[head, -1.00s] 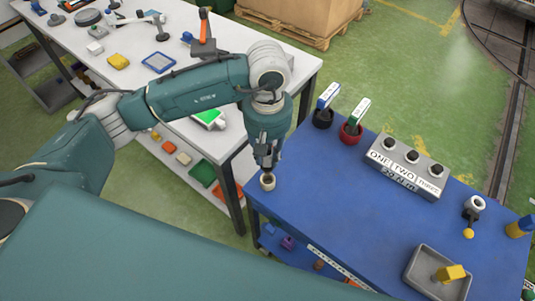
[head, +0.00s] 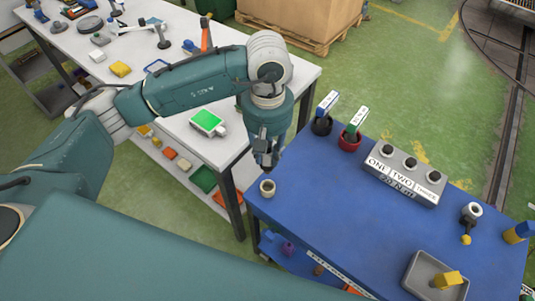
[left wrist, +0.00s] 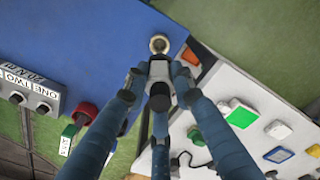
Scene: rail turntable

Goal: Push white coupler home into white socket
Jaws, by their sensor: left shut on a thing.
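A small cream-white round piece (head: 267,188) with a dark hollow stands upright at the left corner of the blue table (head: 330,215); it also shows in the left wrist view (left wrist: 159,43). I cannot tell whether it is the white socket alone or the socket with the coupler in it. My left gripper (head: 267,165) points down just above this piece, with a small gap. My right gripper is not in view.
A grey tray (head: 415,275) lies front right. A white table (head: 230,135) stands left. The blue table's middle is clear.

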